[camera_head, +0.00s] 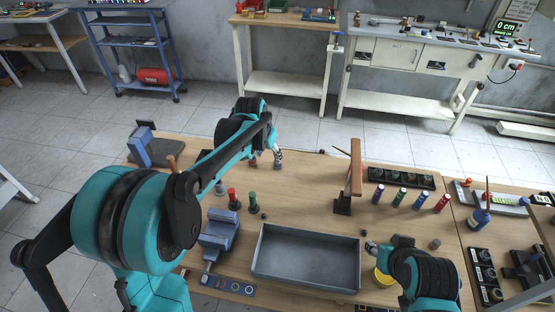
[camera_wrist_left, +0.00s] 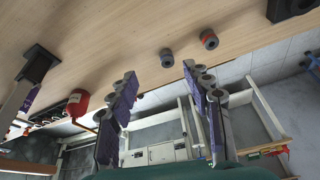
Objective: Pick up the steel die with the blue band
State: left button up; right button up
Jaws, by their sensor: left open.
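A grey steel die (camera_wrist_left: 166,58) stands on the wooden table just beyond my left fingertips in the left wrist view; I cannot make out a blue band on it. Next to it is a similar die with a red band (camera_wrist_left: 209,39). In the head view, the grey die (camera_head: 277,165) is just below my left gripper (camera_head: 277,153), and the red-banded die (camera_head: 253,163) is left of it. My left gripper (camera_wrist_left: 160,78) is open, its fingers apart with nothing between them. My right gripper (camera_head: 374,249) is by the grey tray; its jaws are unclear.
The grey tray (camera_head: 263,262) is at the table's front middle. A blue vise (camera_head: 219,236) and red and green stamps are left of it. A wooden post on a black base (camera_head: 343,205) stands right of the left gripper, with several coloured tubes beyond.

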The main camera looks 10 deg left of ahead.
pick_arm(q)
jog(key=shift+m+g, duration=0.4)
jog(key=shift+g, duration=0.1)
jog(key=w+f, duration=0.7)
jog(key=f, duration=0.1)
jog(key=shift+w+d, duration=0.25)
jog(key=shift+w, duration=0.1)
jog(key=b+x, duration=0.1)
jog(key=x, duration=0.4)
jog(key=shift+w+d+b, duration=0.2)
jog(key=shift+b, duration=0.15)
jog(key=shift+r, duration=0.15)
jog(key=shift+c, duration=0.9)
grip_shut()
